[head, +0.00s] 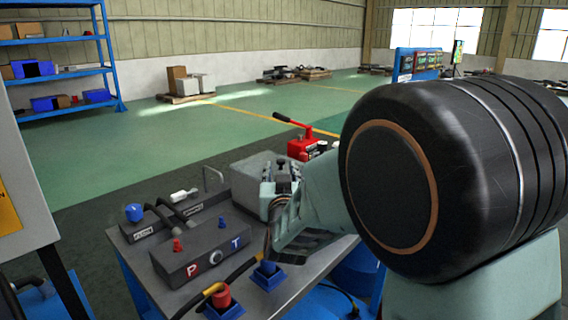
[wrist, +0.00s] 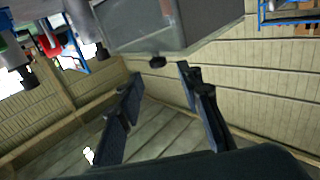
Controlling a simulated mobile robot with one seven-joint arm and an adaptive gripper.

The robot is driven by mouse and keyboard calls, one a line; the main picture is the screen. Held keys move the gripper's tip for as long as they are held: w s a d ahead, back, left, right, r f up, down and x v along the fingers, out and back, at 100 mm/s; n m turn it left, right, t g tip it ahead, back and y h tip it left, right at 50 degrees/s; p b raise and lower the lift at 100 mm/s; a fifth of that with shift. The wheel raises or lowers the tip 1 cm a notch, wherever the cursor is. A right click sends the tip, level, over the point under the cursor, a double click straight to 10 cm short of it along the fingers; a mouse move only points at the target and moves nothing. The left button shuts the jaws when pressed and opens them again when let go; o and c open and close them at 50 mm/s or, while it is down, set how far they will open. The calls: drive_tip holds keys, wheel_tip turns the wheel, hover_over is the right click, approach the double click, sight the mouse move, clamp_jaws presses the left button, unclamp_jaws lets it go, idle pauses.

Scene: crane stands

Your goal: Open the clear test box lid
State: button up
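The clear test box (head: 247,178) stands on the grey bench top, a translucent grey box partly hidden behind my gripper. Its lid looks shut.
A manifold block (head: 213,250) marked P and T, a blue knob (head: 134,212), a wire handle (head: 213,178) and a red plug (head: 221,297) with a cable crowd the bench. A red hand pump (head: 305,148) stands behind. Open green floor lies beyond.

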sight(281, 162)
drive_tip(key=w, duration=0.6)
drive_tip(key=shift+w+a+b, duration=0.2)
drive_tip(key=shift+a+b, duration=0.15)
clamp_jaws()
